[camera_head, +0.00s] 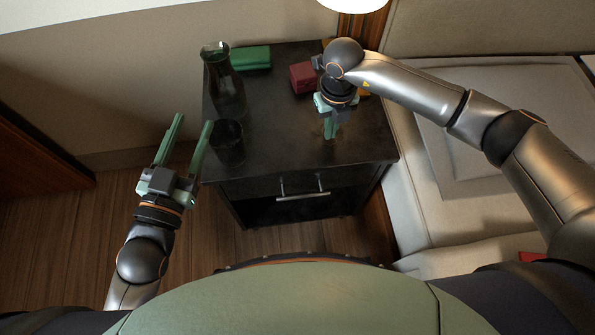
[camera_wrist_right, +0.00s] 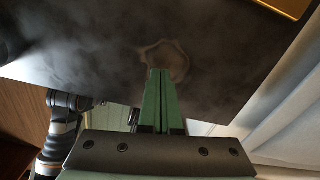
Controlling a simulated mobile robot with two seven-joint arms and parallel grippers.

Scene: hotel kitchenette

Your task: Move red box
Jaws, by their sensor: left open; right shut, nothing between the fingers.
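A red box (camera_head: 303,77) lies on the dark cabinet top, near its back right, partly hidden behind my right wrist. My right gripper (camera_head: 330,132) points down over the right front part of the top, in front of the red box and apart from it. Its fingers are shut with nothing between them, and they also show in the right wrist view (camera_wrist_right: 160,75) over bare dark surface. My left gripper (camera_head: 193,120) is open and empty, left of the cabinet.
The dark cabinet (camera_head: 275,135) carries a green box (camera_head: 251,57) at the back, a glass carafe (camera_head: 225,90) and a dark glass (camera_head: 228,140) on the left. A cushioned sofa (camera_head: 480,130) stands close on the right. The middle of the top is clear.

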